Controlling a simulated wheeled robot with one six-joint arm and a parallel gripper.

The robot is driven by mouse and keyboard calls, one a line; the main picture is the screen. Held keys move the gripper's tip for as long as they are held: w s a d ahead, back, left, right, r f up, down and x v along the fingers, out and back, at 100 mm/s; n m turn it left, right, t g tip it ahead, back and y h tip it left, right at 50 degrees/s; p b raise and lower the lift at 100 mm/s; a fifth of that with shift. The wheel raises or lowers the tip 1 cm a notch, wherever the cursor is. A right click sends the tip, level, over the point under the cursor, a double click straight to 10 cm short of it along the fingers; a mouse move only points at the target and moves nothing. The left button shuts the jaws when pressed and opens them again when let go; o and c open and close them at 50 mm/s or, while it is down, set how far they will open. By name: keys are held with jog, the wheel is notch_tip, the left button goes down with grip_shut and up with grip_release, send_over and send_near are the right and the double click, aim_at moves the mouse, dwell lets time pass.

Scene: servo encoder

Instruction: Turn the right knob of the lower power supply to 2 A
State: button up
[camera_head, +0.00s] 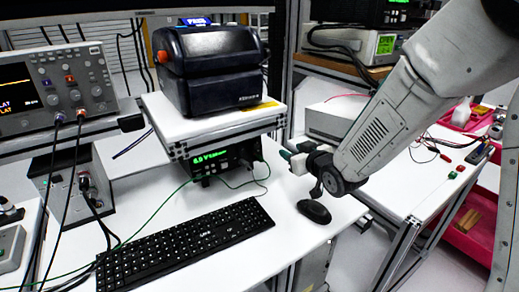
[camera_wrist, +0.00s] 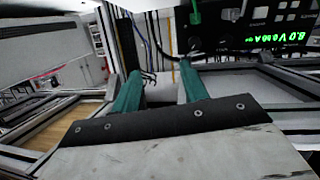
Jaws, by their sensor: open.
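A black power supply (camera_head: 222,160) with a lit green display sits under the white shelf in the head view. It also shows at the upper right of the wrist view (camera_wrist: 262,22), where its display seems to read about 8.0 V; the current digits are unclear. Dark knobs are at its right end in the head view, too small to read their setting. My gripper (camera_head: 287,154) is to the right of the power supply, apart from it. In the wrist view its two teal fingers (camera_wrist: 160,78) are apart with nothing between them.
A black keyboard (camera_head: 185,243) and mouse (camera_head: 314,211) lie on the white desk in front. A dark machine (camera_head: 210,70) stands on the shelf above. Green wires (camera_head: 150,215) run from the supply across the desk. An oscilloscope (camera_head: 60,85) is at left.

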aim_at(256, 146)
jog(key=w+a+f+y, duration=0.1)
jog(key=w+a, duration=0.1)
jog(key=a, duration=0.1)
jog(key=w+a+f+n+y, duration=0.1)
jog(key=w+a, duration=0.1)
jog(key=a, duration=0.1)
jog(key=w+a+f+t+y, duration=0.1)
jog(key=w+a+y, duration=0.1)
jog(key=a, duration=0.2)
jog(key=shift+w, duration=0.1)
grip_shut()
